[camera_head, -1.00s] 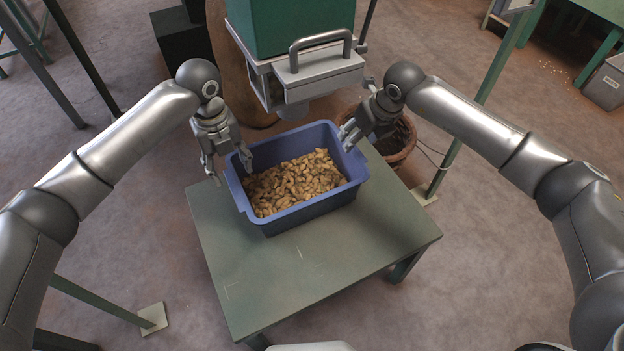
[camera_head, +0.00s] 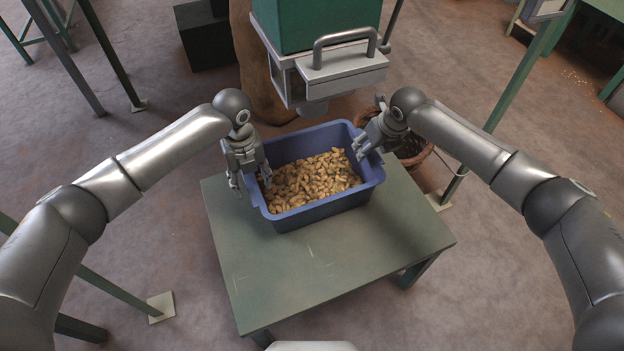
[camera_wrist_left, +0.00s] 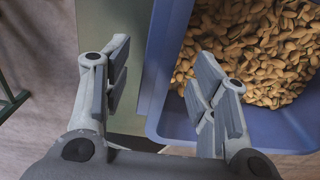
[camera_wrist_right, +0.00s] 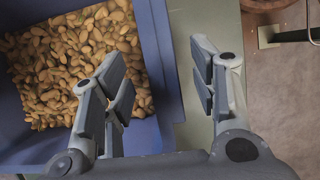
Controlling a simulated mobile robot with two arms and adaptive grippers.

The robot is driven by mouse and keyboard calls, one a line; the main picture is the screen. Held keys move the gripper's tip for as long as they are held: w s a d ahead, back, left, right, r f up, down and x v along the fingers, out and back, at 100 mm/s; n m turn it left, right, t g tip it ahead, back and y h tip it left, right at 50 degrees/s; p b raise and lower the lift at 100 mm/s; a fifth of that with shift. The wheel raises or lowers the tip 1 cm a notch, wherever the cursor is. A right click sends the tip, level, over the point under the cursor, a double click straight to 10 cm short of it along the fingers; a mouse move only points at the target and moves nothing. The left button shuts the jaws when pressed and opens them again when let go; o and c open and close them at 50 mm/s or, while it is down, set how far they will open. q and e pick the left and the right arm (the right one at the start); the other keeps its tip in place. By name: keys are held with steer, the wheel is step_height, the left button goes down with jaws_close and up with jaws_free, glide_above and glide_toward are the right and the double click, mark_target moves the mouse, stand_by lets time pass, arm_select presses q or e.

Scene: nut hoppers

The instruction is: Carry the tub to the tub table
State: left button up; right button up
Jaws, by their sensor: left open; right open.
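The blue tub (camera_head: 318,210), filled with brown nuts, sits on the far part of a small green table (camera_head: 330,265), below the hopper spout. My left gripper (camera_head: 250,182) is open at the tub's left wall. In the left wrist view its fingers (camera_wrist_left: 160,90) stand apart, one outside the tub wall (camera_wrist_left: 165,65) and one over the inside. My right gripper (camera_head: 370,150) is open at the tub's right wall. In the right wrist view its fingers (camera_wrist_right: 158,90) also stand on either side of the wall (camera_wrist_right: 158,50). Whether any finger touches the tub, I cannot tell.
A green hopper (camera_head: 305,25) with a metal gate and handle (camera_head: 345,55) hangs just behind and above the tub. A wicker basket (camera_head: 412,150) stands on the floor behind the table. Green posts (camera_head: 510,95) rise at the right. The table's front half is bare.

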arm_select(q)
steer(key=shift+f, duration=1.35)
arm_select(e)
steer(key=shift+x, duration=1.35)
arm_select(q)
steer(key=shift+c, duration=0.3)
arm_select(e)
steer(key=shift+c, duration=0.2)
arm_select(q)
jaws_close()
arm_select(e)
jaws_close()
arm_select(q)
steer(key=shift+r, duration=0.15)
arm_select(e)
steer(key=shift+w+r, duration=0.15)
